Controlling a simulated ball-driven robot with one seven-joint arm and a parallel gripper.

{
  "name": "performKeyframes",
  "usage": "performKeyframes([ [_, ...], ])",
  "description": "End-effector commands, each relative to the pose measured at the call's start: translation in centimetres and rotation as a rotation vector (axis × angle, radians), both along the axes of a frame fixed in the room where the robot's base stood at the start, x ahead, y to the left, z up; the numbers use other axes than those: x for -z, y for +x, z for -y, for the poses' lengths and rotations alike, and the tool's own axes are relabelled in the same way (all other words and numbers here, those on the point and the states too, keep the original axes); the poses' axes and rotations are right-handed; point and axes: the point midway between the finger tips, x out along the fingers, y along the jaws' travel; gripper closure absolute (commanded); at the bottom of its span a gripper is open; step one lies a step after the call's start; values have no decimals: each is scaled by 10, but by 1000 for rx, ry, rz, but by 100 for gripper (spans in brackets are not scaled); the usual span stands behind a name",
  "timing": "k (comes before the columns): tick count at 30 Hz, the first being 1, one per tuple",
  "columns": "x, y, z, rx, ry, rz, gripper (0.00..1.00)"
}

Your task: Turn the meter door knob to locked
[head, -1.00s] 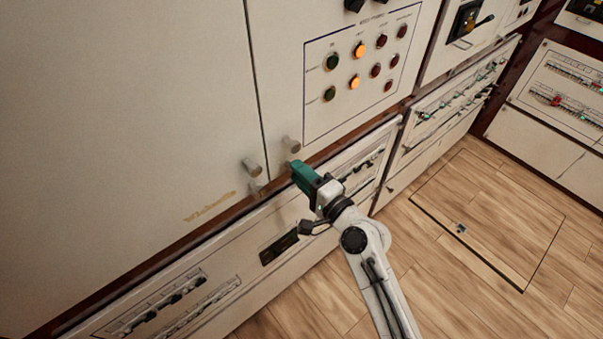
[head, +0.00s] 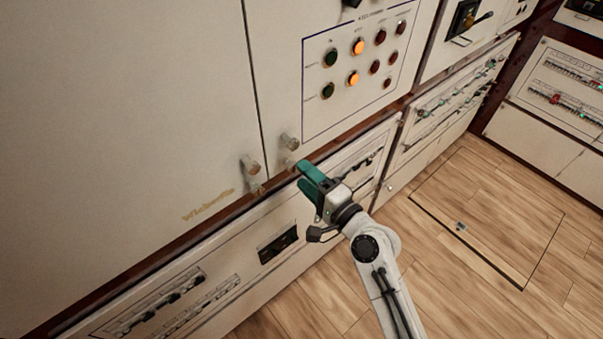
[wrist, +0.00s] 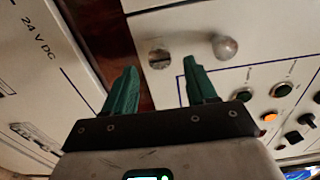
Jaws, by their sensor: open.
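Two round metal knobs, each with a smaller round fitting below it, flank the seam between two cream cabinet doors in the head view: a left knob (head: 251,166) and a right knob (head: 289,142). I cannot tell by label which is the meter door knob. In the wrist view a round knob (wrist: 225,47) and a slotted round fitting (wrist: 159,57) show beyond my fingertips. My gripper (head: 302,177) has teal fingers, open and empty, just below and right of the right knob. It also shows in the wrist view (wrist: 159,68). No contact is visible.
A panel of green, orange and red round lamps (head: 358,48) is above right of my gripper. A lower breaker panel (head: 279,246) runs beneath the doors. The wooden floor (head: 470,225) at right is clear, with a hatch outline.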

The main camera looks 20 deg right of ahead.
Motion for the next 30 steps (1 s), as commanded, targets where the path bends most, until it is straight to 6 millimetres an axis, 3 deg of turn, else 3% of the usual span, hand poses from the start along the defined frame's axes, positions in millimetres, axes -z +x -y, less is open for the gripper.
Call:
performKeyframes([
  [6,4,-42,16,2,2,-2,43],
  [12,2,-68,26,2,1,0,43],
  [18,1,-78,29,1,0,0,43],
  [30,0,-78,29,1,0,0,43],
])
